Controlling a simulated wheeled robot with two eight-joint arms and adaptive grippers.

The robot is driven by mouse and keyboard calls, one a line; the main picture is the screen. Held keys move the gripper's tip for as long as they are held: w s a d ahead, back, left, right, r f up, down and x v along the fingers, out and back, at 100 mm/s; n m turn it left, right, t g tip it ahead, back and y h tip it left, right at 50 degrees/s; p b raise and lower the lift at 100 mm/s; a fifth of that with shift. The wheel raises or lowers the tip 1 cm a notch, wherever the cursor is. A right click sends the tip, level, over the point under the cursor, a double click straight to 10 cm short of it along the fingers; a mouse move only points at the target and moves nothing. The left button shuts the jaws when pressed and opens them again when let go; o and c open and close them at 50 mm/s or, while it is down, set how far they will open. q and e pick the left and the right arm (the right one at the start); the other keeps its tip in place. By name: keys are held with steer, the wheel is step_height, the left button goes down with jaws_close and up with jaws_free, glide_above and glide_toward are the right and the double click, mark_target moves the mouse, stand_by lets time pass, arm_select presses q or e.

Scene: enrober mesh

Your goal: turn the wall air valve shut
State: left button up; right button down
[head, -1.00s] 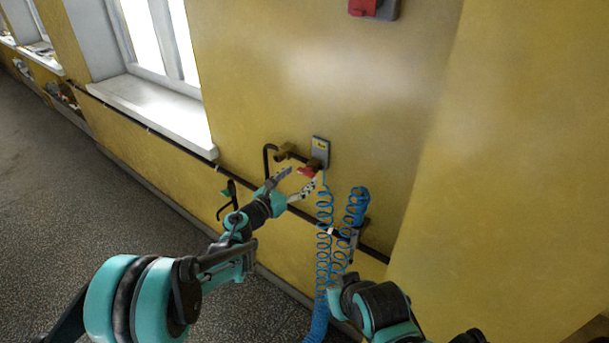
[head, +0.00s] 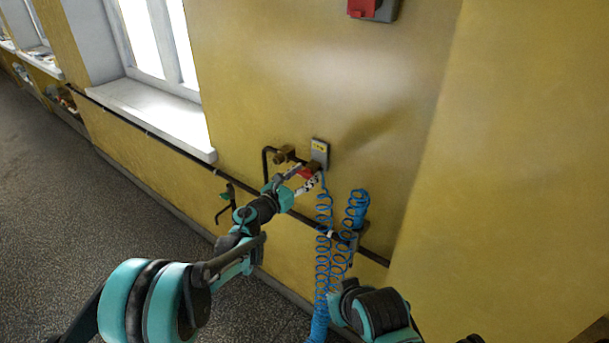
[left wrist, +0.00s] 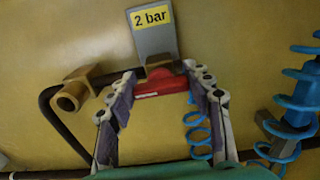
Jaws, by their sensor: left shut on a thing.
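The wall air valve has a red handle (head: 307,172) and sits just below a grey plate (head: 320,147) on the yellow wall. In the left wrist view the left gripper (left wrist: 161,84) is shut on the red handle. The fingers hide the handle's ends. My right arm shows at the lower right, but its gripper is not in view.
A brass fitting (left wrist: 70,95) on a dark bent pipe is left of the valve. Blue coiled hoses (head: 323,250) hang below and right. A dark pipe (head: 150,132) runs along the wall. A red and grey box (head: 372,8) is higher up.

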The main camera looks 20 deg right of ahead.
arm_select(q)
steer(key=shift+n, duration=0.3)
steer(key=n, duration=0.4)
steer(key=shift+w, duration=0.1)
steer(key=n, duration=0.5)
steer(key=shift+a, duration=0.1)
steer(key=n, duration=0.4)
steer(key=shift+w+f, duration=0.1)
steer(key=shift+f+n+p, duration=0.1)
steer(key=shift+n+p, duration=0.2)
steer(key=shift+n, duration=1.8)
steer(key=o, duration=1.2)
steer(key=shift+c, duration=0.2)
